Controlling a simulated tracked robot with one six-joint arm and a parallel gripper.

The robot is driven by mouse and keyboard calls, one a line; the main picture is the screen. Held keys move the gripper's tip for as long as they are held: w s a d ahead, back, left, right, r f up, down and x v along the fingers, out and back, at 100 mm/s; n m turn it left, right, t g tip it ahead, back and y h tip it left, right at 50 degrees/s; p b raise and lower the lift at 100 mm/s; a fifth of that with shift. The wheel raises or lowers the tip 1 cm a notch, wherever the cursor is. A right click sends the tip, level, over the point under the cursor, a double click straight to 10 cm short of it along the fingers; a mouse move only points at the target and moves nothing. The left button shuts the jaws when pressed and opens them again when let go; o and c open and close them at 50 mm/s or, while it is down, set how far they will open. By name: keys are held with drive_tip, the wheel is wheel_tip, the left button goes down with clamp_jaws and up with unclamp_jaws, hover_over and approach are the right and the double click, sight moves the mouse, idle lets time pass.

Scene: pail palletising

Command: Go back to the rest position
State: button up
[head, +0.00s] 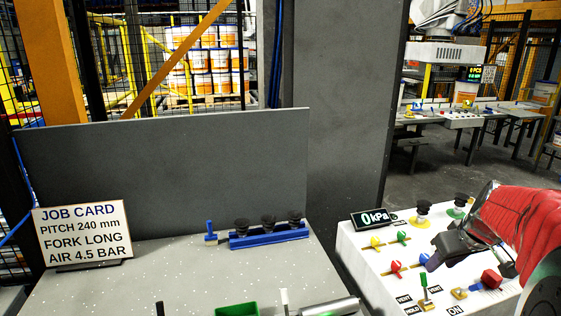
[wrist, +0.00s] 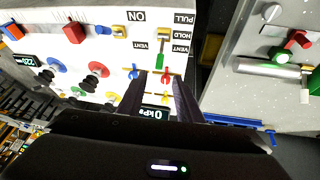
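My gripper (head: 432,264) hangs over the white control panel (head: 352,262) at the right of the head view, on my red-sleeved arm. In the wrist view my gripper (wrist: 159,76) shows two dark fingers spread apart, with nothing held between them. Beyond the fingers lie small red and blue valve handles and a "0 kPa" display (wrist: 161,113). A green lever (head: 423,285) stands on the panel to the left of the gripper in the head view. I cannot tell how high the fingers are above the panel.
A grey pillar (head: 340,100) stands behind. Stacked pails (head: 210,62) are behind fencing.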

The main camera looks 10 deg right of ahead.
drive_tip(key=w+d+r+n+t+h, duration=0.2)
drive_tip(key=w+d+r+n+t, duration=0.15)
drive_tip(key=w+r, duration=0.2)
wheel_tip(320, 180, up, 5)
drive_tip(key=s+d+m+t+h, duration=0.1)
drive_tip(key=s+d+m+h, duration=0.15)
drive_tip(key=h, duration=0.25)
drive_tip(key=s+a+f+m+g+y, duration=0.25)
drive_tip(key=s+a+f+g, duration=0.4)
drive_tip(key=s+a, duration=0.8)
drive_tip(key=s+a+f+y, duration=0.1)
drive_tip(key=a+y, duration=0.1)
drive_tip(key=a, duration=0.5)
drive_tip(key=s+a+n+t+y, duration=0.1)
drive_tip(key=a+y, duration=0.1)
drive_tip(key=a, duration=0.6)
drive_tip(key=s+a+f+t+y, duration=0.1)
drive_tip(key=a+y, duration=0.1)
drive_tip(key=a, duration=0.5)
drive_tip(key=shift+s+a+f+n, duration=0.15)
drive_tip(key=shift+s+f+n, duration=0.1)
drive_tip(key=shift+f+n, duration=0.1)
